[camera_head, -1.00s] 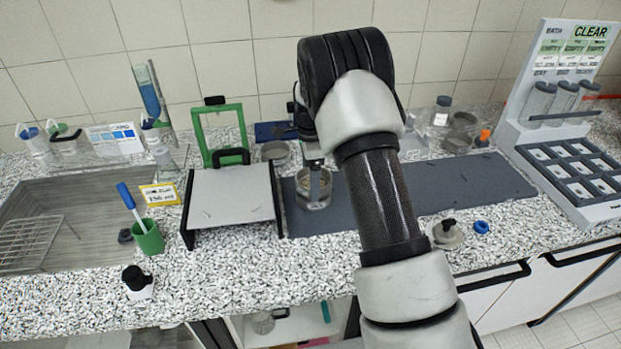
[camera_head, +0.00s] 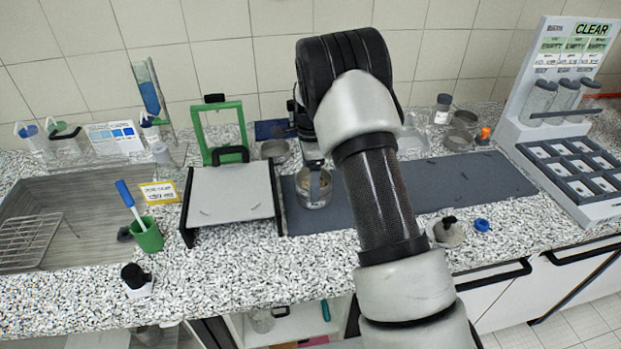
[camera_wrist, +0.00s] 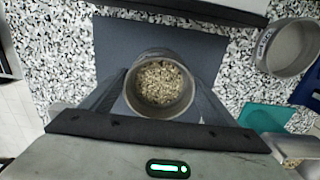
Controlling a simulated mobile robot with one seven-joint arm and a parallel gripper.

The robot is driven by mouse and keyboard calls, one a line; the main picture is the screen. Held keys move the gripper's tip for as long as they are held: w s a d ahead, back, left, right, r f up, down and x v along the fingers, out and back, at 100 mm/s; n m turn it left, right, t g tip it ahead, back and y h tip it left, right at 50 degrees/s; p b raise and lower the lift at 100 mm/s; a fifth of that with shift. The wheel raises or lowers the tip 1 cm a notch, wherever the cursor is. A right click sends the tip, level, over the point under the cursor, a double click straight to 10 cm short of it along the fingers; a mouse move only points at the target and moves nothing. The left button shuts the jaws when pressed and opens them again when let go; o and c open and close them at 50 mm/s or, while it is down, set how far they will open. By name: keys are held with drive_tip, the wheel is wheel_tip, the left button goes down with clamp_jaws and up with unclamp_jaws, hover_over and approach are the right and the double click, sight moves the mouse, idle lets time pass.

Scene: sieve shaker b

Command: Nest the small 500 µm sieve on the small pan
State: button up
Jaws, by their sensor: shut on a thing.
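My gripper (camera_wrist: 160,100) has its two fingers on either side of a round, open vessel (camera_wrist: 160,112) filled with tan granules. It is shut on it. In the head view the same vessel (camera_head: 313,192) shows as a short grey cylinder over the dark mat. I cannot read a mark on it, nor tell whether a pan is under it or whether it touches the mat. A grey round sieve or pan (camera_wrist: 290,48) with a label on its side stands to the right in the wrist view. The small pan cannot be told apart for certain.
The dark mat (camera_head: 470,178) is mostly bare right of my arm. A grey platform with black sides (camera_head: 232,192) and a green frame (camera_head: 197,130) stand at left. Round metal pieces (camera_head: 458,140) lie at back right. A white rack (camera_head: 560,150) stands far right.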

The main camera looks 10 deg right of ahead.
drive_tip(key=shift+f, duration=0.1)
drive_tip(key=o, duration=1.2)
drive_tip(key=shift+r+p, duration=2.05)
drive_tip(key=shift+r, duration=1.45)
drive_tip(key=shift+r, duration=0.1)
